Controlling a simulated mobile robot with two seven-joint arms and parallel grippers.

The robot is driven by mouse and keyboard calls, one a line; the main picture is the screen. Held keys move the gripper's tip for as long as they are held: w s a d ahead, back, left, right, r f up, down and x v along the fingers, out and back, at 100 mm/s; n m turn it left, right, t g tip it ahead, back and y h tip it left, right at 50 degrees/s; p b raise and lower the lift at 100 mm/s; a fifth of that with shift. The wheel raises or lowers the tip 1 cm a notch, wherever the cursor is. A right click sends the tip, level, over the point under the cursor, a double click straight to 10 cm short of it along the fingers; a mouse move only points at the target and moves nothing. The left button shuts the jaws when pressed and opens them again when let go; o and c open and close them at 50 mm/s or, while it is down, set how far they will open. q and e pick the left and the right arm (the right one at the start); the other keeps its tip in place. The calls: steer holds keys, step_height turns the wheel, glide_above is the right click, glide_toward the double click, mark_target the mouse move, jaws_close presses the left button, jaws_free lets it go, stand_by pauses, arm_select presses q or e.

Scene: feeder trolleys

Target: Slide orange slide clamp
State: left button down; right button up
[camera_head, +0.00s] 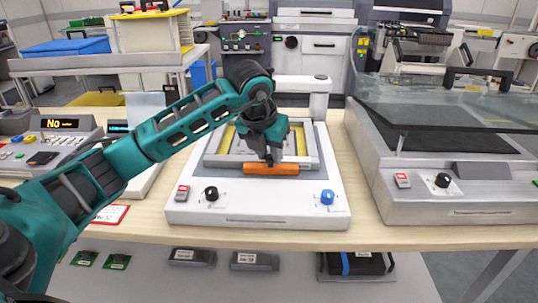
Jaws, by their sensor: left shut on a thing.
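The orange slide clamp (271,169) is a short bar lying across the front of the framed plate on the white machine (257,215) in the middle of the table. My left arm reaches in from the left, and my left gripper (270,162) points down at the clamp's middle. Its fingers are shut on the clamp, though the fingertips are small and partly dark. The clamp's ends show on both sides of the fingers. My right gripper is out of view.
The white machine has a black knob (211,193) and a blue knob (327,197) in front. A grey machine with a raised glass lid (450,105) stands at the right. A control box (52,137) stands at the left. Boards and dark boxes lie on the shelf below.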

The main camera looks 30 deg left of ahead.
arm_select(q)
steer(key=c, duration=0.9)
jaws_free()
steer(key=shift+o, duration=0.2)
steer(key=p+v, duration=0.2)
steer(key=v, duration=1.1)
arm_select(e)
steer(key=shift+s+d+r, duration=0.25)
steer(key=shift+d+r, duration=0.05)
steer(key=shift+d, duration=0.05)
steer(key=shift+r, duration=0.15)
